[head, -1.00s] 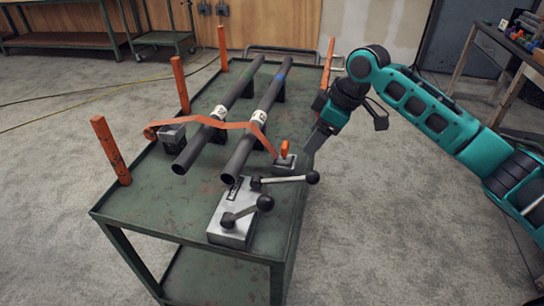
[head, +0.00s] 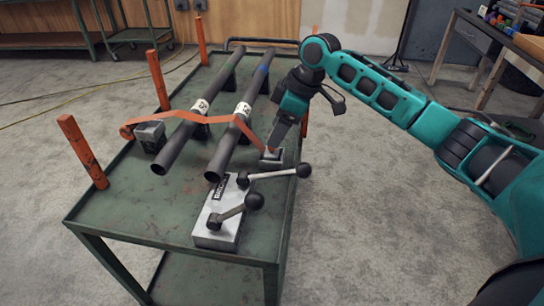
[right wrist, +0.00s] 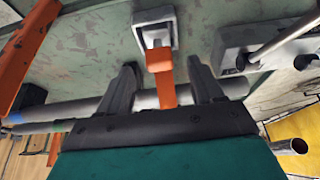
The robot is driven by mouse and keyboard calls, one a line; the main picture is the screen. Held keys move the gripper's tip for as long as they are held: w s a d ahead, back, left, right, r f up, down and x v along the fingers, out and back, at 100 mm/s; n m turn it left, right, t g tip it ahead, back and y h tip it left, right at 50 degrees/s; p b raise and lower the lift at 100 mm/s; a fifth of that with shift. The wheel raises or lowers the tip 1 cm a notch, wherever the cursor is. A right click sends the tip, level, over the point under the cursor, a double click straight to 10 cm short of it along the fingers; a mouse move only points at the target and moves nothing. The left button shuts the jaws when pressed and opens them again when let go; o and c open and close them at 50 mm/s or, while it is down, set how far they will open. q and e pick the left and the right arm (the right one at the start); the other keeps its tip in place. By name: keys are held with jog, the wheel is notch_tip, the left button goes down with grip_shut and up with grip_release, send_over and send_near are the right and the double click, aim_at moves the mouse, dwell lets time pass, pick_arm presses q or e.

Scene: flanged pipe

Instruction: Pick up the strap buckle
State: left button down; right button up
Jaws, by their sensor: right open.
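The strap buckle (head: 271,158) is a small grey block at the right end of the orange strap (head: 190,117), near the cart's right edge. In the right wrist view the buckle's grey base (right wrist: 154,28) has an upright orange tab (right wrist: 161,82). My right gripper (head: 284,146) is over the buckle, pointing down. In the wrist view the right gripper (right wrist: 161,66) is open, with the orange tab between its two fingers and gaps on both sides. In the head view the gripper hides the tab. My left gripper is not in view.
Two dark pipes (head: 180,142) lie on the green cart (head: 130,200) under the strap. A grey block with two ball-ended levers (head: 222,212) stands just in front of the buckle. Orange posts (head: 82,150) rise at the cart's edges. The cart's front left is clear.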

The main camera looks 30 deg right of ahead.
aim_at(270, 154)
jog(key=b+x, duration=0.1)
jog(key=x, duration=0.3)
jog(key=shift+f, duration=0.2)
jog(key=shift+r, duration=0.1)
jog(key=c, duration=1.2)
jog(key=shift+r, duration=0.1)
